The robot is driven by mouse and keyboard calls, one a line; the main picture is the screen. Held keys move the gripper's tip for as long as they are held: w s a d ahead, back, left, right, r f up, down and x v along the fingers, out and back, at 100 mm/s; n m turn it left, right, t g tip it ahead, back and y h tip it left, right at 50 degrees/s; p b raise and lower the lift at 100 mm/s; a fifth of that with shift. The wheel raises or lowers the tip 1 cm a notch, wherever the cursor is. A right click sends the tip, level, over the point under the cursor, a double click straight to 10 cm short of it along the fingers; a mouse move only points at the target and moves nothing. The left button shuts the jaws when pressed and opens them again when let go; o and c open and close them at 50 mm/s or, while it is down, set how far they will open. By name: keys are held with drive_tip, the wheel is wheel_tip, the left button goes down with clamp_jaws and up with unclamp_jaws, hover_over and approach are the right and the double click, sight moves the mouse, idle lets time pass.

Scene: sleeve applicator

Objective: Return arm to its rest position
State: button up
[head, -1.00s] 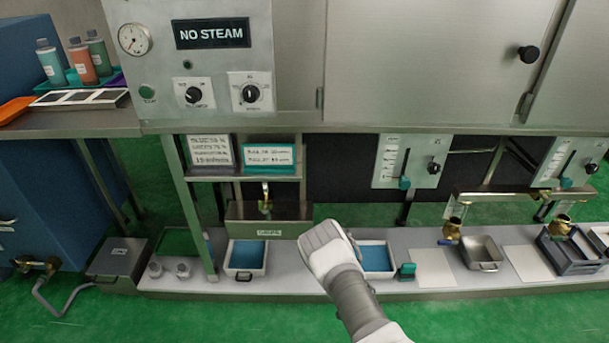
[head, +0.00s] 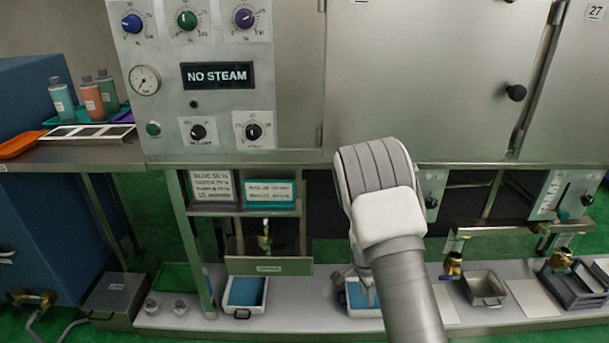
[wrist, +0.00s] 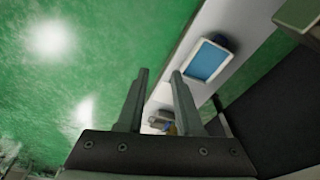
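My arm (head: 375,190) rises in front of the machine in the head view, its pale wrist housing covering part of the cabinet's lower edge. My gripper's fingers are mostly hidden behind the arm there. In the wrist view my gripper (wrist: 160,100) shows two grey fingers spread apart with nothing between them close by. The fingers point over the green floor and the low white shelf, so the gripper is open and empty. A blue-filled white tray (wrist: 207,60) lies on the shelf beyond the right finger.
The steel cabinet with the "NO STEAM" display (head: 217,76) stands ahead. A low shelf (head: 205,318) carries a blue-filled tray (head: 245,292), a metal pan (head: 484,288) and a grey rack (head: 573,283). Bottles (head: 92,95) stand on the left table.

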drive_tip(key=s+a+r+n+t+y, duration=0.1)
drive_tip(key=s+r+n, duration=0.25)
drive_tip(key=r, duration=0.85)
drive_tip(key=s+a+r+n+t+y, duration=0.15)
drive_tip(key=s+r, duration=0.25)
drive_tip(key=r, duration=0.9)
drive_tip(key=s+r+n+t, duration=0.1)
drive_tip(key=s+r+n, duration=0.45)
drive_tip(key=s, duration=0.55)
drive_tip(key=s+r+n+t, duration=0.1)
drive_tip(key=s+r+n, duration=0.4)
drive_tip(key=s, duration=0.5)
wheel_tip(320, 180, up, 26)
drive_tip(key=m+p, duration=0.1)
drive_tip(key=p, duration=2.3)
drive_tip(key=shift+a+f+h+p, duration=0.2)
drive_tip(key=shift+f+h+p, duration=0.05)
drive_tip(key=shift+h+p, duration=0.2)
drive_tip(key=shift+s+d+m, duration=0.1)
drive_tip(key=shift+d+m, duration=0.1)
drive_tip(key=shift+m, duration=0.05)
